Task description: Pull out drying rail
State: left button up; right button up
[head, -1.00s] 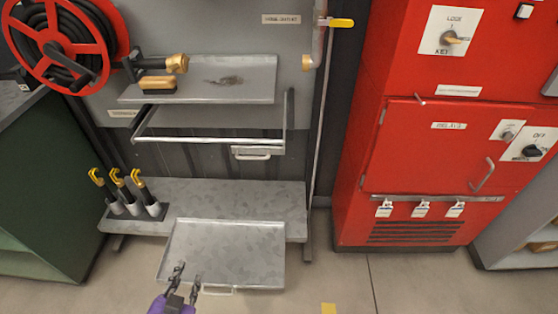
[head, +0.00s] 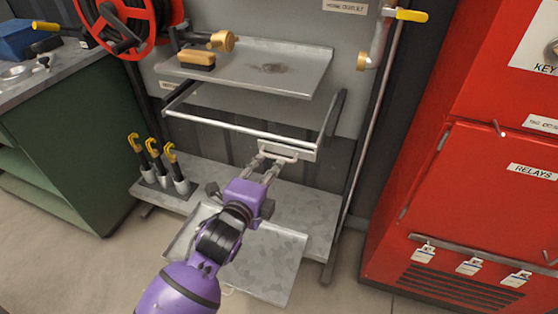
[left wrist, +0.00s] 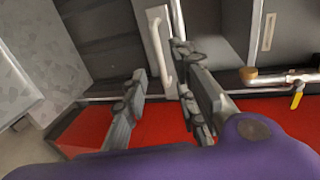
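The drying rail (head: 230,128) is a metal bar frame under the upper shelf. A pale bar handle (head: 280,153) sits on a small plate at the right part of its front; it also shows in the left wrist view (left wrist: 163,52). My left gripper (head: 267,163) reaches up from below to this handle. In the left wrist view its fingers (left wrist: 162,65) are apart, with the handle in line with the gap between them. I cannot tell whether they touch it. My right gripper is in neither view.
A low tray (head: 270,265) lies under my left arm. Hooked tools (head: 158,165) stand at the left of the bench. A red cabinet (head: 490,190) stands at the right.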

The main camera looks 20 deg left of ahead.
pick_arm(q)
jog(key=x, duration=0.5)
jog(key=shift+w+d+f, duration=0.1)
jog(key=shift+w+d, duration=0.05)
jog(key=shift+w, duration=0.25)
grip_shut()
